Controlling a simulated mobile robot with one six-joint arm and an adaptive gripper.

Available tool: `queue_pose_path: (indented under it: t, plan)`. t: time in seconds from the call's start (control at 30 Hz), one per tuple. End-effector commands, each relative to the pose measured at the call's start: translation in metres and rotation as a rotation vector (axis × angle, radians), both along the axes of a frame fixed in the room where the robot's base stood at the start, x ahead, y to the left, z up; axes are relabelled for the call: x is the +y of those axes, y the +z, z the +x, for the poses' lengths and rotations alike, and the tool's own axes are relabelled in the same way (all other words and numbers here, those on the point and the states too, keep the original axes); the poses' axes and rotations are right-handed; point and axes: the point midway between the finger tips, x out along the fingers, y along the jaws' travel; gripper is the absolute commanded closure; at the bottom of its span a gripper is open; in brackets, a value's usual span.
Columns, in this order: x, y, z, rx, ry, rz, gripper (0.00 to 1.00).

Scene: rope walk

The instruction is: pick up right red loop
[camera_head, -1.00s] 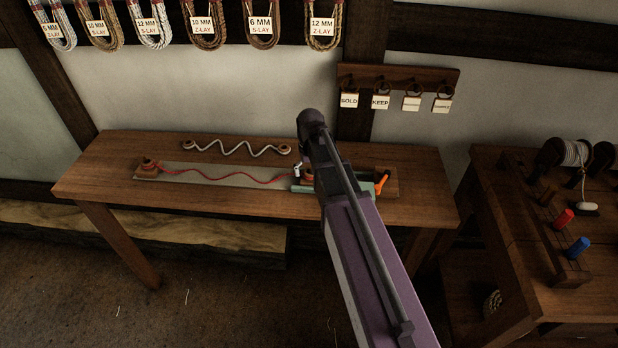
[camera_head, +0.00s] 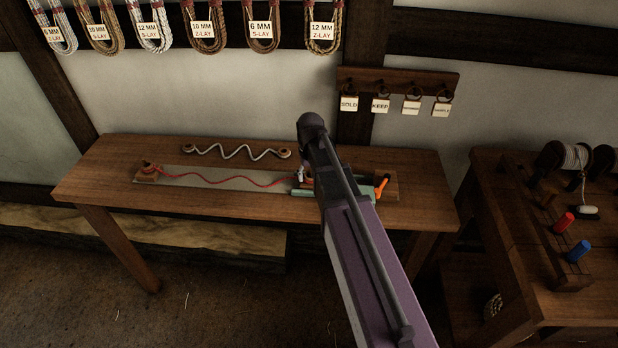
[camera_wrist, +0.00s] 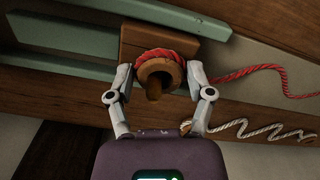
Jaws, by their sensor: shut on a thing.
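The right red loop (camera_wrist: 165,57) shows in the wrist view around the top of a wooden post (camera_wrist: 154,88) on a wooden block (camera_wrist: 135,40). My gripper (camera_wrist: 160,74) has one finger on each side of the loop and is shut on it. In the head view my gripper (camera_head: 301,176) is at the rope's right end; my arm hides most of that area.
A wavy white cord (camera_head: 236,152) lies behind the board on the wooden bench (camera_head: 110,190). An orange handle (camera_head: 381,187) is right of my arm. A second table (camera_head: 500,215) with spools and red and blue pegs stands at the right. Tags and rope coils hang on the wall.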

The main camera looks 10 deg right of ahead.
Motion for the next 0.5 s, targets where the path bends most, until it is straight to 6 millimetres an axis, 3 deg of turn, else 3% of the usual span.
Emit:
queue_pose_path:
  t: [0.5]
  plan:
    - [-0.0002,0.0089,0.0001,0.0,0.0,0.0,0.59]
